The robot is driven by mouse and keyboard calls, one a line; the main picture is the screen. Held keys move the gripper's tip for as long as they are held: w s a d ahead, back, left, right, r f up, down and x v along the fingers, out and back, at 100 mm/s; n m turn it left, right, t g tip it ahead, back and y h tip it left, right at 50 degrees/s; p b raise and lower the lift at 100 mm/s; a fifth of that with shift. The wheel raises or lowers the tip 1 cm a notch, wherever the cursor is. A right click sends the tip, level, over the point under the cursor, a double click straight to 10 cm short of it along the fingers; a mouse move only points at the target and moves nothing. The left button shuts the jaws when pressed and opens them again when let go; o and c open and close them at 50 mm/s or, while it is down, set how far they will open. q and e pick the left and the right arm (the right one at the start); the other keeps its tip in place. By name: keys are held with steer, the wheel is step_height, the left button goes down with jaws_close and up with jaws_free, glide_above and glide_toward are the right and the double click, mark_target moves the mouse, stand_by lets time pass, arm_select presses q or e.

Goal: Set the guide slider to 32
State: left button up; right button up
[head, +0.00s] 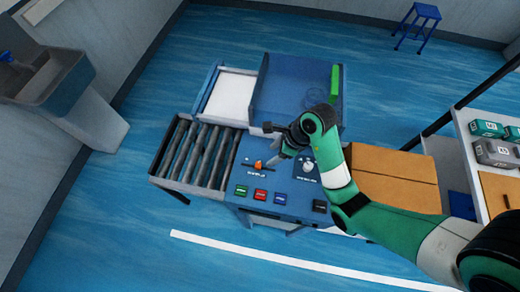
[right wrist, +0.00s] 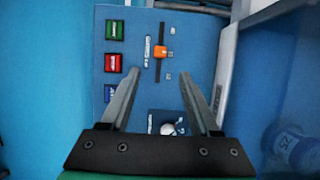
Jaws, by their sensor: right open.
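The guide slider is an orange block (head: 258,165) on a dark track on the blue control panel (head: 285,213). In the right wrist view the orange slider (right wrist: 160,51) sits partway along its narrow dark slot, beside a pale label strip. The scale numbers are too small to read. My right gripper (head: 272,160) is open just over the panel, close to the slider. In the right wrist view its fingers (right wrist: 161,76) point toward the slider, with nothing between their tips. I cannot tell whether a finger touches it. My left gripper is not in view.
A white knob (head: 308,166) sits right of the slider. Green (head: 241,190), red (head: 260,194), blue (head: 280,198) and black (head: 319,206) buttons line the panel's front. A roller conveyor (head: 198,153) adjoins on the left, a cardboard box (head: 393,165) stands on the right.

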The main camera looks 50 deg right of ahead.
steer(key=b, duration=0.7)
glide_above(258, 165)
steer(key=s+d, duration=0.2)
steer(key=s, duration=0.1)
steer(key=f, duration=0.6)
steer(key=shift+w+a, duration=0.25)
steer(key=x, duration=0.4)
steer(key=shift+w+a+b, duration=0.1)
steer(key=shift+b, duration=0.2)
steer(key=shift+w+a+f, duration=0.1)
steer(key=shift+w+f, duration=0.1)
steer(key=shift+f, duration=0.2)
steer(key=shift+c, duration=0.3)
jaws_close()
steer(key=shift+r, duration=0.1)
